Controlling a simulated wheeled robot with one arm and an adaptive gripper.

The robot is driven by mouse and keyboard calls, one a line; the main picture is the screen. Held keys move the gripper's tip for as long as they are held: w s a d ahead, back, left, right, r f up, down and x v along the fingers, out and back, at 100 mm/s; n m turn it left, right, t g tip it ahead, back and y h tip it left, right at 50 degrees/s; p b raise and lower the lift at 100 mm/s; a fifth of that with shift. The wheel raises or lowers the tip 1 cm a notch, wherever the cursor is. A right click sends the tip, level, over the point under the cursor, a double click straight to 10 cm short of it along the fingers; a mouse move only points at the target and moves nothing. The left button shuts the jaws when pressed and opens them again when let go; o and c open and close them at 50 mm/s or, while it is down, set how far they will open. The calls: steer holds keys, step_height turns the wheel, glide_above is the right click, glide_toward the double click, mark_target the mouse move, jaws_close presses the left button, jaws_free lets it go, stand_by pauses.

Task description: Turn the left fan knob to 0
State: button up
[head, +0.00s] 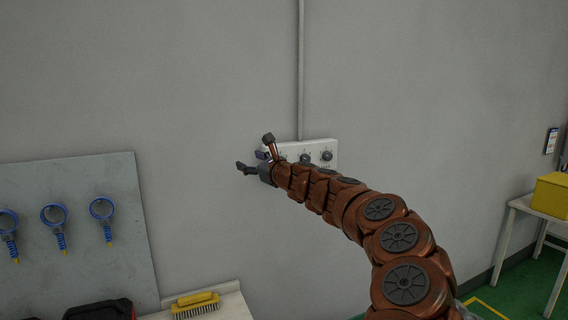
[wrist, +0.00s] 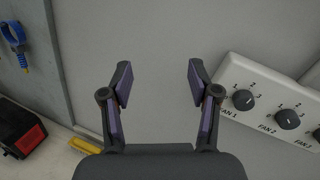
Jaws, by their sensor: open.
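A white fan panel (head: 316,147) is mounted on the grey wall, with a row of black knobs. In the wrist view the panel (wrist: 262,75) is at the right, tilted in the picture.
A grey pegboard (head: 85,180) with blue ring-handled tools (head: 53,215) is at the left. A yellow brush (head: 195,304) lies on the bench below. A conduit (head: 301,70) runs up from the panel. A yellow box (head: 552,194) stands on a table at the right.

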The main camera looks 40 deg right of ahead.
steer(key=s+d+f+m+g+h, duration=0.1)
steer(key=s+d+f+m+h, duration=0.2)
steer(key=d, duration=0.4)
steer(key=s+d+f+m+h, duration=0.1)
steer(key=d+f+m+h, duration=0.2)
steer(key=d, duration=0.4)
steer(key=w+d+r+m+p, duration=0.1)
steer(key=w+d+p, duration=0.1)
steer(key=w, duration=0.5)
steer(key=shift+w+d+y+p, duration=0.25)
steer(key=shift+y+p, duration=0.15)
steer(key=shift+p, duration=0.05)
steer(key=shift+c, duration=0.2)
steer(key=c, duration=1)
steer(key=shift+a, duration=0.2)
steer(key=shift+c, duration=0.6)
steer(key=shift+d, duration=0.1)
